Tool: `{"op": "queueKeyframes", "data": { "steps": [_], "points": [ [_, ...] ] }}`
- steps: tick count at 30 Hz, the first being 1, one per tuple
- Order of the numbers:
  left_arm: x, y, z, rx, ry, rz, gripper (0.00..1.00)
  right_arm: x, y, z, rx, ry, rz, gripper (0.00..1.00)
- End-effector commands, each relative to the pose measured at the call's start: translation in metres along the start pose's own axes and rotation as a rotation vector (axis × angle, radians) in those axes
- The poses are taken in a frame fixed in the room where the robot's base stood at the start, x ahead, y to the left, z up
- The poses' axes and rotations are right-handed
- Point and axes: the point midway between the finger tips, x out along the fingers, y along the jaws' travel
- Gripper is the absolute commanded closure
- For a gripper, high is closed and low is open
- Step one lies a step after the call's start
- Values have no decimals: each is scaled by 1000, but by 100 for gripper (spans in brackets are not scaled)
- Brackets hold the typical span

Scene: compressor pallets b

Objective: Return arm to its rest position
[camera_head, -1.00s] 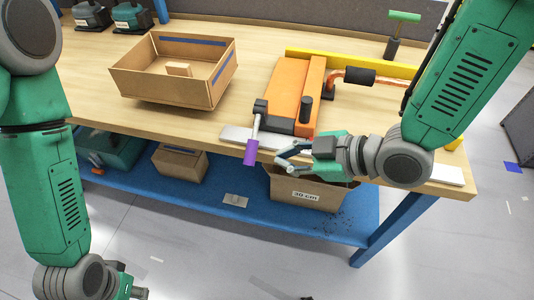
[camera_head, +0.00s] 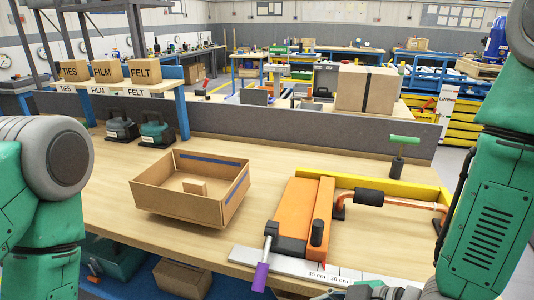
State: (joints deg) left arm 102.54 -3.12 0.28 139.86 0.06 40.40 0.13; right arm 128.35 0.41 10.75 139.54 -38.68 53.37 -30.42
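My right arm (camera_head: 490,190) comes in from the right and hangs over the bench's front edge. Only the top of my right gripper (camera_head: 350,293) shows at the bottom edge, in front of the ruler strip, so its fingers are mostly cut off. My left arm (camera_head: 40,210) hangs down at the left, and its gripper is below the frame. The orange device (camera_head: 298,212) with a purple-ended lever (camera_head: 261,276) lies on the bench, up and left of the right gripper. I see nothing held.
An open cardboard box (camera_head: 180,205) with a small block inside stands on the bench (camera_head: 110,205). A grey partition (camera_head: 300,128) closes the bench's back. A lower shelf holds another box (camera_head: 182,280).

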Motion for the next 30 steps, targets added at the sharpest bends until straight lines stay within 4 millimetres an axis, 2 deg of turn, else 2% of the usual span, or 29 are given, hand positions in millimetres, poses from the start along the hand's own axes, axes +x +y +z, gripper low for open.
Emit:
{"op": "queueKeyframes", "data": {
  "steps": [1, 6, 9, 12, 15, 18, 30],
  "points": [
    [6, 0, 0, 0, 0, 0, 67, 6, -8, 35, 107, -79, 7, 100],
    [17, 0, 1, 0, 0, 0, 67, 2, -39, 156, 526, -396, 97, 100],
    [23, 0, 1, 0, 0, 0, 67, -13, -64, 216, 738, -569, 175, 100],
    [27, 0, 2, 0, 0, 0, 67, -31, -87, 261, 899, -708, 255, 100],
    [29, 0, 2, 0, 0, 0, 67, -46, -102, 287, 1002, -798, 319, 100],
    [30, 0, 2, 0, 0, 0, 67, -54, -110, 299, 1053, -844, 355, 100],
    [30, 0, 2, 0, 0, 0, 67, -56, -111, 301, 1064, -852, 364, 100]
  ]
}}
